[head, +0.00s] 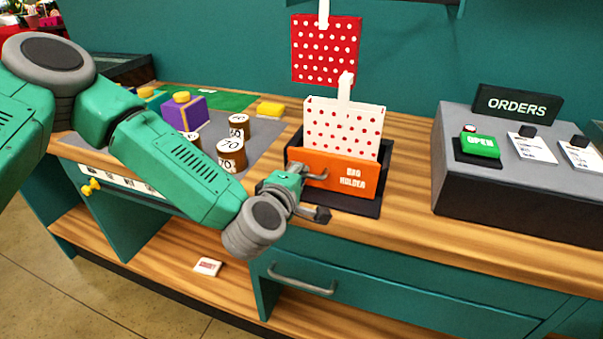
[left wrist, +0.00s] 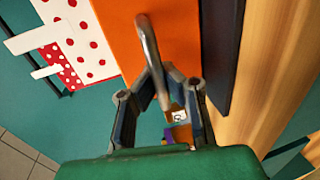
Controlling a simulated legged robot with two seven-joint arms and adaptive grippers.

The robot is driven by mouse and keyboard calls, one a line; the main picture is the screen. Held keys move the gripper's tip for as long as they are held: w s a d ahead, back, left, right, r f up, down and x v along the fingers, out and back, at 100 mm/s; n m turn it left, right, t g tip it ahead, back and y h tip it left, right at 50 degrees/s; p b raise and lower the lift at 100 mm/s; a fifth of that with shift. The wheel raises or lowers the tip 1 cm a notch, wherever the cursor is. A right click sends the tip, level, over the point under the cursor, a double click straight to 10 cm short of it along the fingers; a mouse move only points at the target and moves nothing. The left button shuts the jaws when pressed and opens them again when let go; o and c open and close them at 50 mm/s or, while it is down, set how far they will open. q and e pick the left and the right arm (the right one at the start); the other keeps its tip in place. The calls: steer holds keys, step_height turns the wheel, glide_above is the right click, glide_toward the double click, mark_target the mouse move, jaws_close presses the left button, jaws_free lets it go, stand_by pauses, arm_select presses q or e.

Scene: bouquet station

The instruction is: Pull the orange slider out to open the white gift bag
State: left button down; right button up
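The white gift bag (head: 318,118) with red dots stands upright in the bag holder, its lower part hidden behind the orange slider (head: 355,172). The orange slider also fills the top middle of the left wrist view (left wrist: 178,35). Its grey handle (left wrist: 150,50) sticks out from the orange front. My left gripper (head: 322,195) is at the handle, near the slider's left end. In the left wrist view the handle lies between my two fingers (left wrist: 160,72). I cannot tell whether they are pressed on it. My right gripper is not in view.
A dark tray (head: 385,165) surrounds the holder. A red dotted bag (head: 326,50) hangs behind. Several labelled brown cylinders (head: 231,153) and a purple box (head: 184,112) stand left. A grey orders console (head: 455,185) stands right. The counter (head: 410,200) between holder and console is clear.

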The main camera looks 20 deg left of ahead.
arm_select(q)
steer(key=s, duration=0.4)
steer(key=shift+f, duration=0.1)
steer(key=c, duration=2.2)
jaws_free()
steer(key=o, duration=0.6)
steer(key=shift+s, duration=0.35)
steer(key=v, duration=0.6)
steer(key=shift+s, duration=0.25)
